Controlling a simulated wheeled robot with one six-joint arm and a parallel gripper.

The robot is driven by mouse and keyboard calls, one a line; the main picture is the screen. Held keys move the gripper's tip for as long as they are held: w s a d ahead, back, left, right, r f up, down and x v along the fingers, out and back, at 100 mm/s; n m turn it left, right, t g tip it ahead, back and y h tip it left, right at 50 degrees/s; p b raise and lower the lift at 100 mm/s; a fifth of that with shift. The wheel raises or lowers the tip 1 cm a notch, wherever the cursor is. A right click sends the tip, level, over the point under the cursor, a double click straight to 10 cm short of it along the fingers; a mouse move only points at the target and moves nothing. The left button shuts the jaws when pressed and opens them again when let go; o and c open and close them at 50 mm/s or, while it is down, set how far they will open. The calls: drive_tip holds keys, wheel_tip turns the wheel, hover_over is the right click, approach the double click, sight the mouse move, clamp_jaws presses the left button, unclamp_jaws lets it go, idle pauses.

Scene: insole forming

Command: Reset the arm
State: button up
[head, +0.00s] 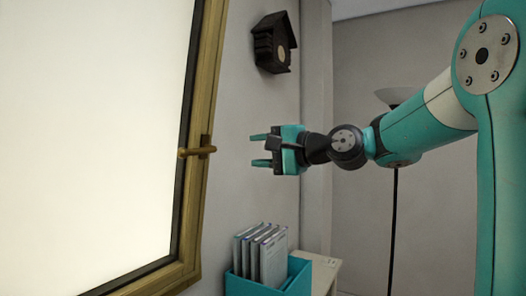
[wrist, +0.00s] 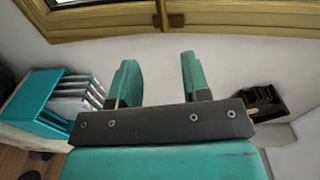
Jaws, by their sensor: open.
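My arm reaches in from the right in the head view, with teal and dark links. My gripper (head: 262,150) points left toward the window, apart from it, with its two teal fingers spread and nothing between them. In the wrist view my gripper (wrist: 155,75) also shows two separate fingers with an empty gap. The wooden window frame (wrist: 240,20) lies beyond the fingertips.
The window has a brass handle (head: 197,151). A dark birdhouse (head: 266,45) hangs on the wall above my gripper. Below stands a teal box (head: 240,286) with several upright folders (head: 272,258), beside a pale shelf (head: 324,268). A floor lamp (head: 393,225) stands behind my arm.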

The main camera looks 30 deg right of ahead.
drive_tip(key=shift+a, duration=0.15)
drive_tip(key=s+a+f+n+g, duration=0.4)
drive_tip(key=a+f+n+g, duration=0.1)
drive_tip(key=a+f, duration=0.25)
drive_tip(key=s+a+f+n+g, duration=0.4)
drive_tip(key=s+a+f+n, duration=0.1)
drive_tip(key=a+f, duration=0.25)
drive_tip(key=s+a+f+n+g+h, duration=0.3)
drive_tip(key=s+f+n+g, duration=0.4)
drive_tip(key=s, duration=0.9)
wheel_tip(320, 180, down, 3)
drive_tip(key=n, duration=0.2)
drive_tip(key=shift+a+f+n, duration=0.15)
drive_tip(key=shift+f+n, duration=0.05)
drive_tip(key=shift+n, duration=0.1)
